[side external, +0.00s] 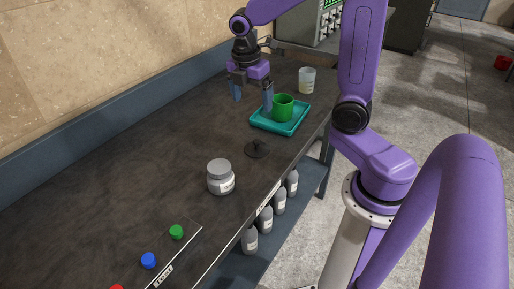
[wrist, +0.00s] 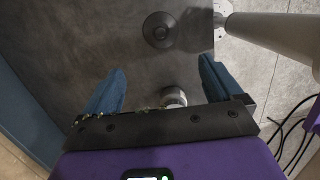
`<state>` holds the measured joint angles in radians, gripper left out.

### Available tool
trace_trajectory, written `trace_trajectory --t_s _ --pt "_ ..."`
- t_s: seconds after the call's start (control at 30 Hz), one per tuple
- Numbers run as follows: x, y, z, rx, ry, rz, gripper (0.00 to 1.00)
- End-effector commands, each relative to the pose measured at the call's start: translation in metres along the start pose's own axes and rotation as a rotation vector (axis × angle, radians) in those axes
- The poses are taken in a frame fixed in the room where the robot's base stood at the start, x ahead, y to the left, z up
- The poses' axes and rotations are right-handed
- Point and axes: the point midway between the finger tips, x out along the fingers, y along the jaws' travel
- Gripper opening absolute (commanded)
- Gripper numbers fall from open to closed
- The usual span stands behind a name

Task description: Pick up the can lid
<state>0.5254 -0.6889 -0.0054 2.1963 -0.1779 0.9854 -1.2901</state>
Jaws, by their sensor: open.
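The can lid, a dark flat disc with a small upright knob (side external: 257,149), lies on the dark bench in front of the teal tray. It also shows in the wrist view as a dark round disc (wrist: 160,30), beyond the fingertips near the top. My gripper (side external: 252,97) is open above the bench, farther back than the lid and left of the tray. Its two blue fingers (wrist: 162,68) are spread in the wrist view, and the lid is apart from both.
A green cup (side external: 283,107) stands in the teal tray (side external: 270,127). A grey jar (side external: 221,177) stands in front of the lid. A pale beaker (side external: 307,80) is behind. A pale round thing (wrist: 173,97) is partly hidden by my gripper.

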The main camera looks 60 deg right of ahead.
Motion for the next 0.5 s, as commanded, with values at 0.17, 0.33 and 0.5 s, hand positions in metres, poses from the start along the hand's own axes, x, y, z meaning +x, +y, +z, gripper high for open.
trace_trajectory --t_s 0.17,0.33,0.5 --pt "0.03 -0.002 0.001 -0.001 -0.002 -0.008 0.93" --pt "0.062 -0.002 0.001 0.001 -0.002 -0.008 0.93" --pt "0.091 -0.002 0.0 0.0 -0.001 -0.007 0.93"
